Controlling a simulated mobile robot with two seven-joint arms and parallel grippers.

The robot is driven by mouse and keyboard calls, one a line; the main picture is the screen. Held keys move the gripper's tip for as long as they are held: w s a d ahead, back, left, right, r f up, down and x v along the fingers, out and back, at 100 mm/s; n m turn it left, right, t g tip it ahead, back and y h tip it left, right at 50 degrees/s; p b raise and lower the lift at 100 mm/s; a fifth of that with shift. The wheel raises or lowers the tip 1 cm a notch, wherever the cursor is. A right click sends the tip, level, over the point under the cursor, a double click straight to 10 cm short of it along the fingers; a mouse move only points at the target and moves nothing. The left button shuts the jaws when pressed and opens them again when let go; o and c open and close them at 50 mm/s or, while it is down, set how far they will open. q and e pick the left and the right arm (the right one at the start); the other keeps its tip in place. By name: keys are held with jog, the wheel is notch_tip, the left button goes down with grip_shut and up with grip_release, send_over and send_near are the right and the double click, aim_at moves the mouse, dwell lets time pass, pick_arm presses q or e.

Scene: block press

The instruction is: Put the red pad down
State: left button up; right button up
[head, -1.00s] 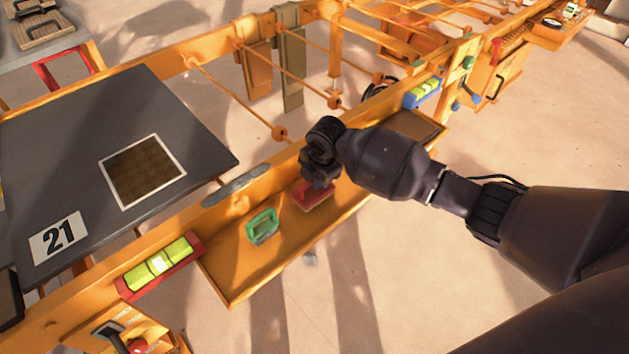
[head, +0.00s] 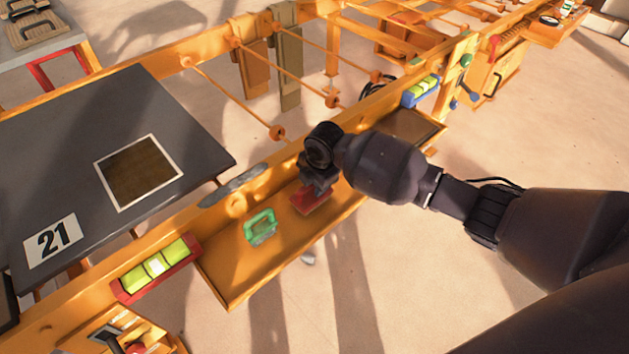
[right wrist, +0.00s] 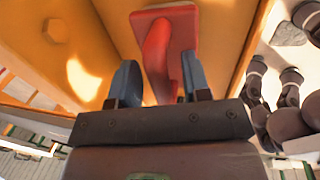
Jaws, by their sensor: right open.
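The red pad (head: 310,199) lies in the orange tray (head: 237,279), right of a green-handled pad (head: 260,227). My right gripper (head: 317,184) is directly above the red pad and hides part of it. In the right wrist view the red pad (right wrist: 181,18) lies flat on the orange surface with its curved red handle upright. The two fingers of my right gripper (right wrist: 160,78) stand apart there, one on each side of the handle. My left gripper is not in view.
A dark table (head: 75,130) with a framed brown square (head: 139,172) and a "21" label (head: 52,240) stands left of the tray. The tray's near left part is clear.

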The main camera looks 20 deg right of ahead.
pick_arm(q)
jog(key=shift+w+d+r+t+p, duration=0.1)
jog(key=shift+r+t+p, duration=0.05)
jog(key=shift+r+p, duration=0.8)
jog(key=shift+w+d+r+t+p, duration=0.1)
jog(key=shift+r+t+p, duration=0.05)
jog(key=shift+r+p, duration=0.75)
pick_arm(e)
notch_tip(320, 180, up, 12)
jog(key=s, duration=0.2)
jog(key=shift+s+d, duration=0.15)
jog(key=shift+d, duration=0.2)
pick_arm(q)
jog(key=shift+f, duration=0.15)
pick_arm(e)
jog(key=s+a+f+m+t+y, duration=0.3)
jog(key=s+f+m, duration=0.75)
jog(key=s, duration=0.55)
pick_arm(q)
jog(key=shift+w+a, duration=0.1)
pick_arm(e)
jog(key=s+d+m+t+h, duration=0.1)
jog(key=s+d+m, duration=0.3)
jog(key=s, duration=0.6)
jog(key=s+d+m+t+h, duration=0.2)
jog(key=s+d+m+t, duration=0.2)
jog(key=s, duration=0.6)
jog(key=shift+d+r+m+h, duration=0.15)
jog(key=shift+r+m+h, duration=0.25)
jog(key=shift+m, duration=0.65)
